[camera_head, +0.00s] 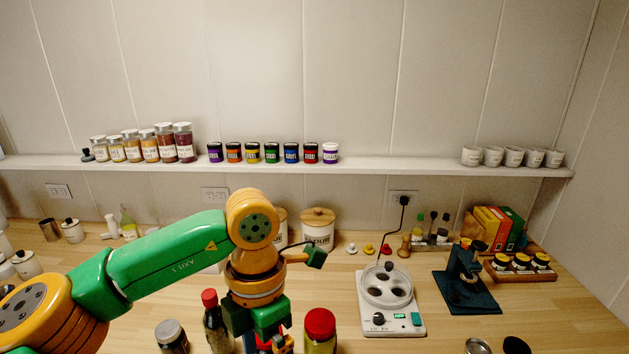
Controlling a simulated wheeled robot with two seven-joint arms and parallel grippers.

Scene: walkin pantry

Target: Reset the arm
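My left arm, green and orange, reaches in from the left and bends down at an orange wrist. My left gripper (279,344) points down at the bottom edge of the head view, over the wooden counter (450,325). It stands between a dark bottle with a red cap (216,328) on its left and a jar with a red lid (320,332) on its right. Its fingertips are mostly hidden or cut off, so I cannot tell whether it is open or holds anything. Small red and blue patches show beside it. My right gripper is not in view.
A jar with a grey lid (172,335) stands at the bottom left. A white electric device (388,301) with a cord and a dark stand (466,281) are to the right. A wall shelf (390,169) holds jars and white cups. Canisters stand behind my wrist.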

